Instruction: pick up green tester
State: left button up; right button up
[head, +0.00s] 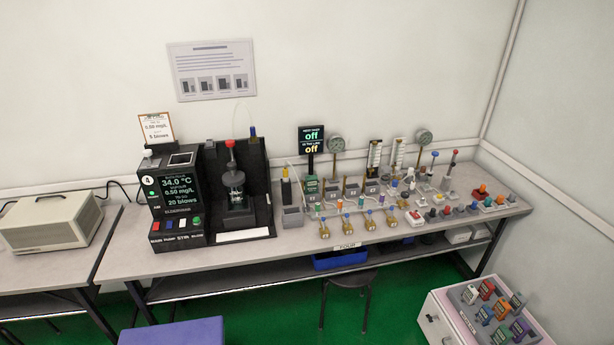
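Several small handheld testers in different colours stand in a tray on top of the white-and-pink cart (446,325) at the bottom right. A green tester (500,334) is at the front of this group, partly cut near the bottom of the picture. Beside it are a purple tester (519,328), an orange tester (502,309) and a red tester (487,289). Neither of my grippers shows in the head view.
A long grey bench (290,245) along the wall carries a black analyser (176,205), brass valves and several small knobs. A dark stool (349,282) stands under it. A blue-topped block (172,332) is at the bottom left. Green floor lies between block and cart.

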aim_at(311, 183)
jog(key=i+l+u, duration=0.1)
jog(key=i, duration=0.4)
jog(key=i+l+u, duration=0.1)
jog(key=i+l, duration=0.25)
jog(key=i+l+u, duration=0.1)
jog(key=i+l, duration=0.2)
jog(key=i, duration=0.3)
jog(key=i+l, duration=0.3)
jog(key=i, duration=0.15)
jog(key=u, duration=0.05)
